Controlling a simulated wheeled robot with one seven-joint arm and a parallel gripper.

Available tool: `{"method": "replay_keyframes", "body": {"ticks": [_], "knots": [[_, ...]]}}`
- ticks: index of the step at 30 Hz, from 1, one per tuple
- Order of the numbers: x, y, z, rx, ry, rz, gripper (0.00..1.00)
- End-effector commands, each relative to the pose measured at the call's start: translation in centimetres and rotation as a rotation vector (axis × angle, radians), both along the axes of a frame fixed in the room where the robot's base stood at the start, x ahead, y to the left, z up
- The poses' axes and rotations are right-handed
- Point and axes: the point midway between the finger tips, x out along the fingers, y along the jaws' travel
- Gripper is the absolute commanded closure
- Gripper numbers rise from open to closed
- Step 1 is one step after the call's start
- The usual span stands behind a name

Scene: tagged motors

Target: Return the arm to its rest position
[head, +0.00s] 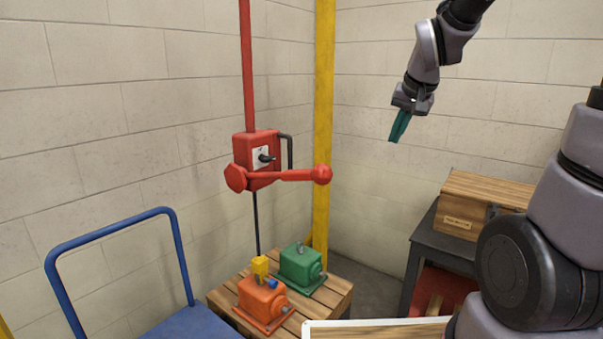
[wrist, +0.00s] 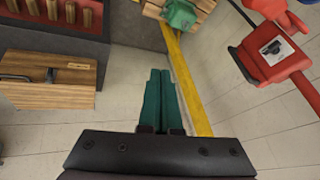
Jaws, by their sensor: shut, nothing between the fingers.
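My gripper (head: 400,126) is in the air at the upper right of the head view, in front of the back wall. Its teal fingers point down and are shut together with nothing between them. They also show in the wrist view (wrist: 161,98), side by side and touching. The gripper is above and left of the wooden box and well above the pallet. It touches nothing. My arm reaches it from the top edge of the head view.
A red switch box (head: 258,160) with a red lever (head: 285,176) stands left of a yellow post (head: 323,110). Orange (head: 262,298) and green (head: 300,264) motors sit on a wooden pallet (head: 337,291). A wooden box (head: 470,200) rests on a dark bench (head: 424,243). A blue cart (head: 178,254) stands left.

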Motion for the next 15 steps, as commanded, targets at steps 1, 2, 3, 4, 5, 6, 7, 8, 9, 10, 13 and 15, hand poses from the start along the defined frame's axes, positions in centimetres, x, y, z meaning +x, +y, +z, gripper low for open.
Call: {"method": "replay_keyframes", "body": {"ticks": [1, 2, 3, 4, 5, 6, 7, 8, 9, 10, 13, 15], "knots": [[-1.8, -0.5, 1.6, 0.002, -0.017, -0.006, 1.0], [-2.8, -0.7, 2.4, 0.004, -0.022, -0.009, 1.0], [-4.3, -1.0, 3.2, 0.009, -0.027, -0.012, 1.0], [-5.4, -1.2, 3.9, 0.013, -0.033, -0.014, 1.0], [-6.5, -1.3, 4.5, 0.018, -0.038, -0.016, 1.0], [-7.9, -1.5, 5.1, 0.026, -0.043, -0.017, 1.0], [-9.0, -1.7, 5.6, 0.033, -0.048, -0.018, 1.0], [-10.0, -1.8, 6.0, 0.039, -0.052, -0.018, 1.0], [-11.3, -1.9, 6.4, 0.049, -0.058, -0.018, 1.0], [-12.1, -2.0, 6.7, 0.055, -0.061, -0.017, 1.0], [-14.5, -2.1, 7.2, 0.077, -0.07, -0.013, 1.0], [-15.5, -2.2, 7.4, 0.087, -0.074, -0.011, 1.0]]}}
